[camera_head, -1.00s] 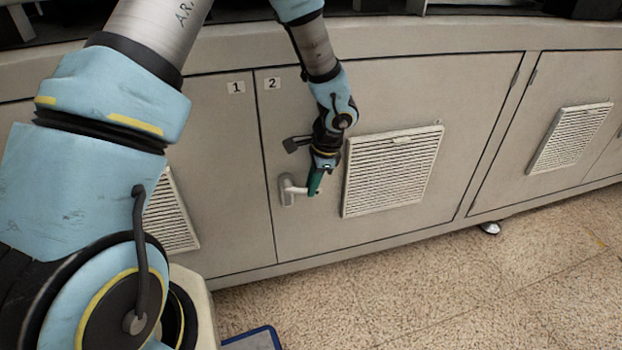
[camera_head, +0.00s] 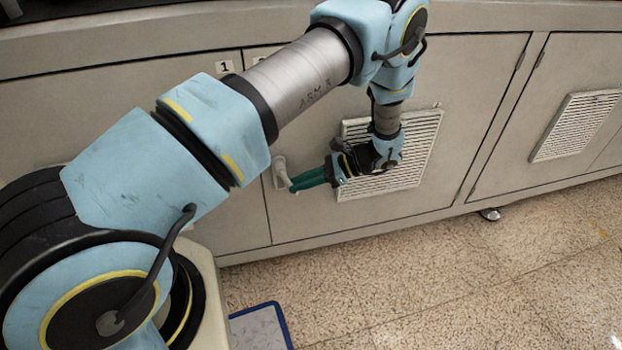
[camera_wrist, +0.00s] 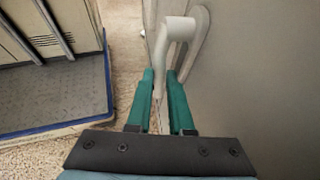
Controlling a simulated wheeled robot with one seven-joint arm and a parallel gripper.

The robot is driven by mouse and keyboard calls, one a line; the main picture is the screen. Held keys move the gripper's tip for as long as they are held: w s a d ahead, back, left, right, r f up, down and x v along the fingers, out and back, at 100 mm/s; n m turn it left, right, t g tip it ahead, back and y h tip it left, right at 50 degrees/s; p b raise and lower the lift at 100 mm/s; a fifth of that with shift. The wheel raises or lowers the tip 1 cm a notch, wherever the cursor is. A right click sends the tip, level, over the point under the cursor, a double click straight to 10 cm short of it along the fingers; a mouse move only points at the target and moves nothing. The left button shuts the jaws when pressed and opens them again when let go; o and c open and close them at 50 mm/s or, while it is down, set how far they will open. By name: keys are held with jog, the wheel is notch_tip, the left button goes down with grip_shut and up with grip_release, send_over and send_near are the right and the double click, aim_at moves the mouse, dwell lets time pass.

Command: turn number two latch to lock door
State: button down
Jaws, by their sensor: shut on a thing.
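The pale grey latch (camera_head: 280,170) sits near the left edge of the number two door (camera_head: 470,130), left of its vent. In the wrist view, the latch (camera_wrist: 178,28) stands out from the door face at the top centre, and its lever reaches down between my green fingers. My gripper (camera_head: 293,187) comes at it from the right, with its fingers pointing left. It also shows in the wrist view (camera_wrist: 166,85), its fingers on either side of the lever and shut on it. The lever's end is partly hidden by the fingers.
The number one label (camera_head: 224,66) is on the door to the left; my arm mostly covers the label beside it. A slatted vent (camera_head: 425,140) lies behind my wrist. A blue-edged mat (camera_head: 260,325) lies on the floor. Speckled floor at right is clear.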

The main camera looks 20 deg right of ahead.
jog(key=y+b, duration=0.1)
jog(key=a+f+y+b, duration=0.1)
jog(key=y, duration=0.1)
jog(key=shift+w+a+f+m+t, duration=0.1)
jog(key=shift+f+m+t, duration=0.2)
jog(key=shift+t, duration=0.1)
jog(key=shift+a+y+b, duration=0.35)
jog(key=shift+y+b, duration=0.45)
jog(key=shift+b, duration=0.1)
jog(key=shift+r, duration=0.1)
jog(key=c, duration=0.8)
grip_release()
jog(key=b+v, duration=0.1)
jog(key=v, duration=0.9)
jog(key=shift+s+d, duration=0.2)
jog(key=shift+d, duration=0.1)
